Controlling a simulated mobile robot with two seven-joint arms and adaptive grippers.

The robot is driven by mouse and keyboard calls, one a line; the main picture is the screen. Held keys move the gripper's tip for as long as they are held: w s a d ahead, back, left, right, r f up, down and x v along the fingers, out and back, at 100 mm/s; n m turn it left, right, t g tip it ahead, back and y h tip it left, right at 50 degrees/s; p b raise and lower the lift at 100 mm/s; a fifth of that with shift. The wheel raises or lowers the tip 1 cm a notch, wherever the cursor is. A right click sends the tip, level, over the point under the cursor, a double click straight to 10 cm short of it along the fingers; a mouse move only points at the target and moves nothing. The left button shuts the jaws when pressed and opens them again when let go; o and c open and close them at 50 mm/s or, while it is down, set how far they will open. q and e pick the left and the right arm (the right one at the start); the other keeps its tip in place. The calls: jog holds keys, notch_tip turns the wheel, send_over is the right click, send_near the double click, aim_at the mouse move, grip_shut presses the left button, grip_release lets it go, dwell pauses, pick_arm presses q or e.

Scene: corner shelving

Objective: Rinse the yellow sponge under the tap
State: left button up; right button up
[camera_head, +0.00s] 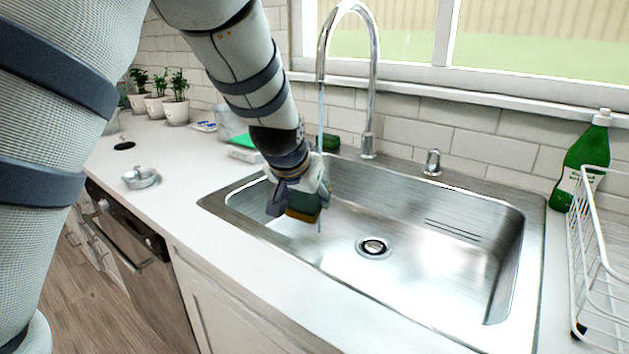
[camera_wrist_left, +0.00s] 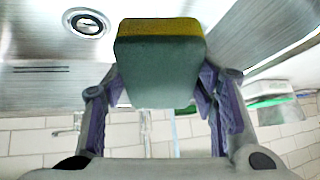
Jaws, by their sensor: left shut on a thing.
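The sponge (camera_head: 304,201), green with a yellow layer along its lower side, is held over the left part of the steel sink (camera_head: 400,268). My left gripper (camera_head: 299,196) is shut on it, with a finger on each side. In the left wrist view the sponge (camera_wrist_left: 160,62) sits between the purple-padded fingers (camera_wrist_left: 160,88), its yellow edge at the top. The tall chrome tap (camera_head: 374,75) stands behind the sink. A thin stream of water (camera_head: 320,120) falls from its spout past the sponge's right edge; I cannot tell whether it touches the sponge. My right gripper is out of view.
A dish rack (camera_head: 600,285) and a green bottle (camera_head: 583,160) stand right of the sink. A dark green block (camera_head: 330,143) lies behind the sink. The sink's middle, around the drain (camera_head: 374,247), is clear.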

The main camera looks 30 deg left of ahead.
pick_arm(q)
jog(key=s+f+v, duration=0.1)
jog(key=v, duration=0.5)
jog(key=shift+d+r, duration=0.2)
jog(key=shift+d, duration=0.15)
